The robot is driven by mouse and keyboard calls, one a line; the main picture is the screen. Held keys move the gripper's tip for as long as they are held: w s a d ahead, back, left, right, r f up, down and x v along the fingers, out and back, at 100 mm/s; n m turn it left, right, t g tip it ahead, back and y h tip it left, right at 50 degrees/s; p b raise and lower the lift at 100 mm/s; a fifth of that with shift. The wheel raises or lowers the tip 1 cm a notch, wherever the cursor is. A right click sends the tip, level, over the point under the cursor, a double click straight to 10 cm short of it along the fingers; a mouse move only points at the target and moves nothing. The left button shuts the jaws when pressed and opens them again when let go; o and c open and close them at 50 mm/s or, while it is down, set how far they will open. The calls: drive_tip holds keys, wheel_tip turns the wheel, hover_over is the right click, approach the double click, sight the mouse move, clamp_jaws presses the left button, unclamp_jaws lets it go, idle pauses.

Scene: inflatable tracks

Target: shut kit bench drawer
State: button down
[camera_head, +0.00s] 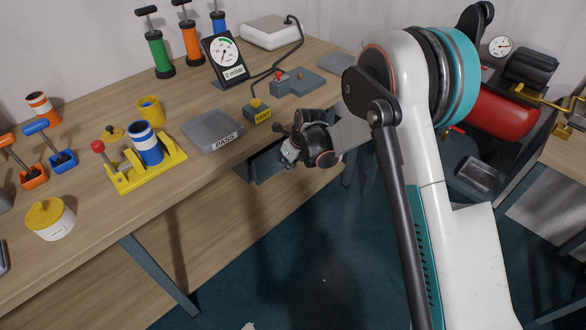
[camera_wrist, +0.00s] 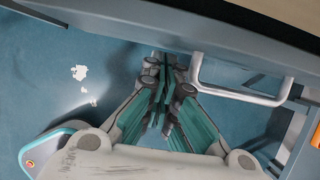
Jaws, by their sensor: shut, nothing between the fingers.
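The kit bench drawer (camera_head: 266,166) is a dark grey box under the front edge of the wooden bench (camera_head: 215,180). It stands partly out, and my gripper and arm hide some of it. In the wrist view a grey drawer front (camera_wrist: 130,22) crosses the top, with a pale U-shaped handle (camera_wrist: 240,94) on it. My gripper (camera_head: 288,152) is at the drawer's outer end in the head view. In the wrist view my gripper (camera_wrist: 166,75) is shut and empty, left of the handle and not around it. I cannot tell whether the fingertips touch the front.
Above the drawer, the bench top holds a grey PASS tray (camera_head: 212,130), a yellow VENT box (camera_head: 257,112) and a yellow stand with a blue-striped cylinder (camera_head: 147,150). A red tank (camera_head: 500,110) stands at right. The floor (camera_head: 290,260) before the bench is mostly clear.

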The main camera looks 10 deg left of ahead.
sight(278, 155)
drive_tip(key=shift+w+a, duration=0.15)
drive_tip(key=shift+w+a+r, duration=0.1)
drive_tip(key=shift+w+a, duration=0.6)
drive_tip(key=shift+a, duration=0.2)
drive_tip(key=shift+w+a, duration=0.7)
drive_tip(key=shift+a, duration=0.2)
